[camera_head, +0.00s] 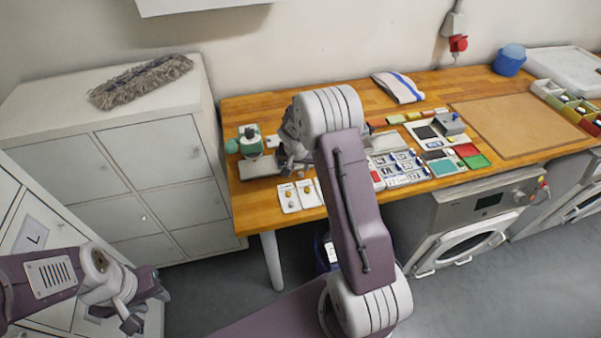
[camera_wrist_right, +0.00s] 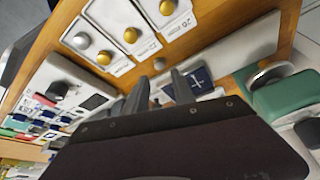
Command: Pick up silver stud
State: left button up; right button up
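In the right wrist view a silver stud (camera_wrist_right: 82,41) sits on a white card at the upper left. Gold studs sit on cards to its right, one (camera_wrist_right: 104,57) close beside it and another (camera_wrist_right: 130,35) further right. My right gripper (camera_wrist_right: 160,92) has its two fingers apart, with nothing seen between them. It is below and right of the silver stud in that view, apart from it. In the head view my right arm hides most of this gripper above the table's left part. My left gripper (camera_head: 142,304) is open and empty by the cabinets, away from the table.
In the head view, white stud cards (camera_head: 289,198) lie near the front edge of the wooden table (camera_head: 250,208). A green-topped device (camera_head: 250,141) stands at the table's left. Trays and coloured pieces crowd the middle. A brown board (camera_head: 510,125) lies bare at right.

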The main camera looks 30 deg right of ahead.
aim_at(301, 173)
jog(key=shift+w+d+f, duration=0.3)
jog(key=shift+f, duration=0.3)
jog(key=p+x, duration=0.1)
jog(key=x, duration=0.4)
jog(key=shift+s+a+f, duration=0.1)
jog(key=shift+a, duration=0.05)
jog(key=shift+s, duration=0.1)
grip_shut()
